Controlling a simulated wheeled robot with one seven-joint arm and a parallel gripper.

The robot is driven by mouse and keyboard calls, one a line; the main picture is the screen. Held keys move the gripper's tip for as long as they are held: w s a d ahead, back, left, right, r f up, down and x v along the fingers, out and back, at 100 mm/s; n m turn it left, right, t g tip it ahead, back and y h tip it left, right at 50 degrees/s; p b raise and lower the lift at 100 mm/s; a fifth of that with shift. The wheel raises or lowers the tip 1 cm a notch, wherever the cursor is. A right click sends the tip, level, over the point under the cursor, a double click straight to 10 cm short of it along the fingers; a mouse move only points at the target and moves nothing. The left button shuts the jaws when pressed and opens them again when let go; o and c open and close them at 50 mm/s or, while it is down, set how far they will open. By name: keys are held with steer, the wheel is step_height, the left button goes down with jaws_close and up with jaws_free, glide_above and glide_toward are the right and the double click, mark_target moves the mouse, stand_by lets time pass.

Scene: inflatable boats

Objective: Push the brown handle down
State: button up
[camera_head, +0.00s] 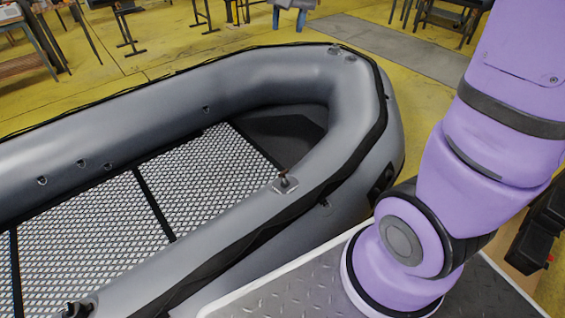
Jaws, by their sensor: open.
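A grey inflatable boat (250,88) lies across the view, with a patterned metal floor inside. On top of its near tube, toward the right end, is a small fitting (285,184) on a grey square base. A small brown tip (284,171) sticks up from this fitting; it looks like the brown handle, but it is too small to tell its shape or angle clearly. My purple arm rises at the right and leaves the top edge of the picture. My gripper is not in view.
Another dark fitting (77,308) sits on the near tube at the lower left. My metal deck lies in front of the boat, close to its near side. Tables and benches (452,20) stand at the back. Yellow floor (170,40) is open beyond the boat.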

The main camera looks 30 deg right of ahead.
steer(key=w+d+f+m+g, duration=0.2)
steer(key=w+f+m, duration=0.1)
steer(key=w+f, duration=0.95)
steer(key=m+g, duration=0.3)
steer(key=m, duration=0.4)
glide_above(283, 172)
steer(key=w, duration=0.3)
step_height(283, 172, down, 46)
steer(key=shift+h, duration=0.3)
steer(key=f, duration=0.3)
steer(key=s+f, duration=0.1)
steer(key=f, duration=0.3)
steer(key=s+f, duration=0.1)
steer(key=f, duration=0.3)
steer(key=shift+s, duration=0.25)
jaws_close()
